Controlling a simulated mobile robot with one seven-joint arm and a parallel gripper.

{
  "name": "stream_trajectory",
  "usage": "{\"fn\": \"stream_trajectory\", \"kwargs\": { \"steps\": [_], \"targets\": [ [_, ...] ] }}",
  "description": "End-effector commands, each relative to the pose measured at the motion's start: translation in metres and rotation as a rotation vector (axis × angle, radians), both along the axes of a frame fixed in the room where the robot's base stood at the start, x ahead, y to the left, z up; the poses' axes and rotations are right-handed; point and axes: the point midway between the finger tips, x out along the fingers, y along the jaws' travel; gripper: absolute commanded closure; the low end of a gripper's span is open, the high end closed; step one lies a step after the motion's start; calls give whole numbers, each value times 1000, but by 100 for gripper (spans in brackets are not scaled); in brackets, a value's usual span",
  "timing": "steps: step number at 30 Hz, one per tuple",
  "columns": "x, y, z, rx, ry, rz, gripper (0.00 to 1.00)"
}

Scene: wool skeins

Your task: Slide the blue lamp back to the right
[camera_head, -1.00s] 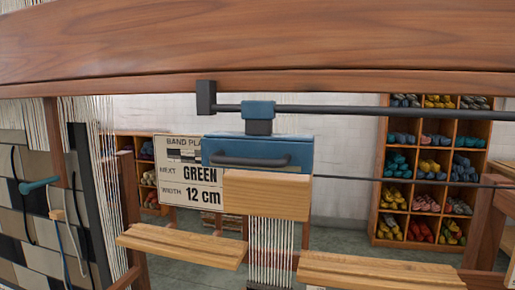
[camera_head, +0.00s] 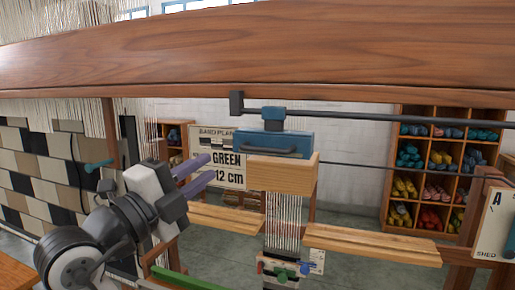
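The blue lamp (camera_head: 273,143) is a blue box with a dark bar handle (camera_head: 269,150) along its front. It hangs by a blue clamp from a dark horizontal rail (camera_head: 340,115), close to the end stop (camera_head: 237,104) at the rail's left end. A pale wooden block (camera_head: 282,174) is directly below it, in front of hanging threads. My gripper (camera_head: 208,172) is left of the lamp and block, its two purple fingers apart with nothing visible between them. Its fingers overlap the band plan card in the picture. They look apart from the lamp handle.
A thick wooden beam (camera_head: 260,55) crosses above the rail. Wooden ledges (camera_head: 372,243) extend below on both sides of the threads. The card (camera_head: 225,140) reading GREEN, 12 cm is behind my fingers. A wool shelf (camera_head: 389,170) is at the back right. The rail right of the lamp looks clear.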

Motion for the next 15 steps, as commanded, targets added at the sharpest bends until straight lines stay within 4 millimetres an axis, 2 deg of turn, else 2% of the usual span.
{"fn": "stream_trajectory", "kwargs": {
  "steps": [3,8,15],
  "targets": [
    [-2,-16,-5,111,6,-54,81],
    [6,-27,-5,138,8,-69,81],
    [40,-58,4,134,8,-70,81]
  ]
}}
